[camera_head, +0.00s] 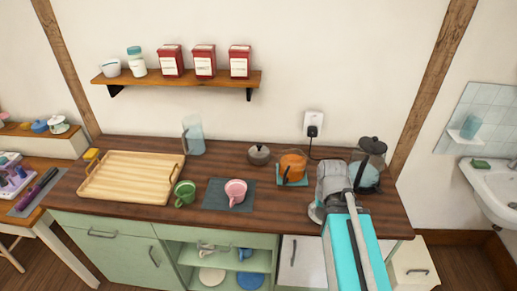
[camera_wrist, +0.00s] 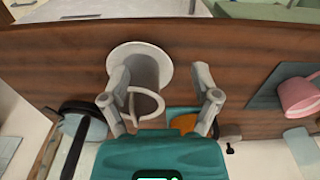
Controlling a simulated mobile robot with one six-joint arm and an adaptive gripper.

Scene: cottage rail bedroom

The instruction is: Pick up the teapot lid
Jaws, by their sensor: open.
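A small grey round thing with a dark knob (camera_head: 259,154) sits on the counter left of the orange teapot; it looks like a lid, but I cannot tell for certain. My gripper (camera_head: 334,180) is open and empty at the counter's right part.
A kettle (camera_head: 366,174) stands behind and right of my gripper. A pink mug (camera_head: 235,193), green mug (camera_head: 184,193), wooden tray (camera_head: 130,180) and glass jug (camera_head: 193,135) stand to the left. A shelf (camera_head: 180,80) with several containers hangs above. A plug (camera_head: 313,131) trails a cord.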

